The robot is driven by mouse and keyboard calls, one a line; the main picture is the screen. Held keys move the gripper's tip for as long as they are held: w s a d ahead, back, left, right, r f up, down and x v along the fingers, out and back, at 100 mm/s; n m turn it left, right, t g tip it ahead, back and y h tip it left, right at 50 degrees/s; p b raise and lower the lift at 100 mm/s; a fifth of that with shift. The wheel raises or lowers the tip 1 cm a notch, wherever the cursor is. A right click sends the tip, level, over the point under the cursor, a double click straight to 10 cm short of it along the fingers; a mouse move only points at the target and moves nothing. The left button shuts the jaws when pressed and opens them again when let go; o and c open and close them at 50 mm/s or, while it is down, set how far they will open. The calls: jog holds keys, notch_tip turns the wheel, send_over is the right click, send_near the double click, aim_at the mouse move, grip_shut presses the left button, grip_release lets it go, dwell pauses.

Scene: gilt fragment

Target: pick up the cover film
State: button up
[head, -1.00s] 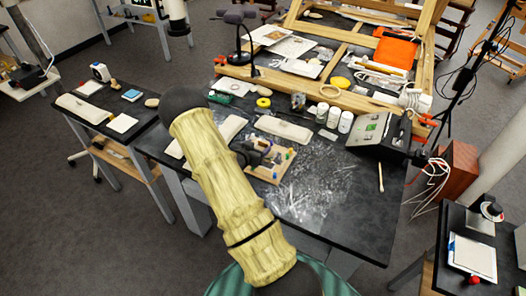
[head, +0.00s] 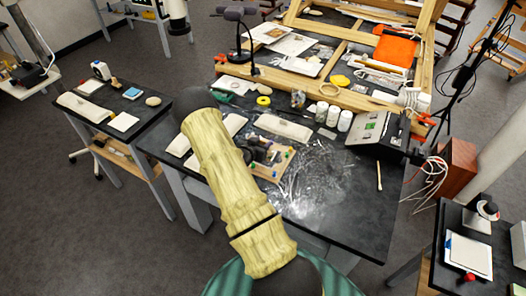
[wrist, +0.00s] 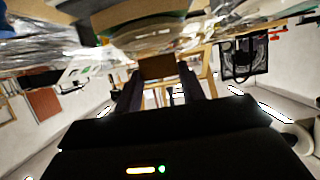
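The cover film (head: 318,185) is a clear, crinkled sheet with bright glints. It lies spread on the front middle of the dark workbench (head: 350,235) in the head view. My forearm hides part of the bench to its left. My gripper (head: 262,152) shows only in part behind the arm, over the small wooden board (head: 270,172) left of the film. In the wrist view, which looks inverted, the two dark fingers of my gripper (wrist: 160,80) stand apart with background visible between them. Shiny clear material (wrist: 60,60) blurs across the upper left there.
Behind the film are white jars (head: 333,117), a pale padded block (head: 283,127) and a wooden frame (head: 300,92). A dark case (head: 378,135) stands at the right. A thin stick (head: 379,176) lies on the right part of the bench, which is otherwise fairly clear.

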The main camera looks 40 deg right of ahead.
jog(key=c, duration=0.5)
jog(key=shift+r, duration=0.1)
notch_tip(320, 180, up, 10)
jog(key=b, duration=0.2)
jog(key=shift+b, duration=0.35)
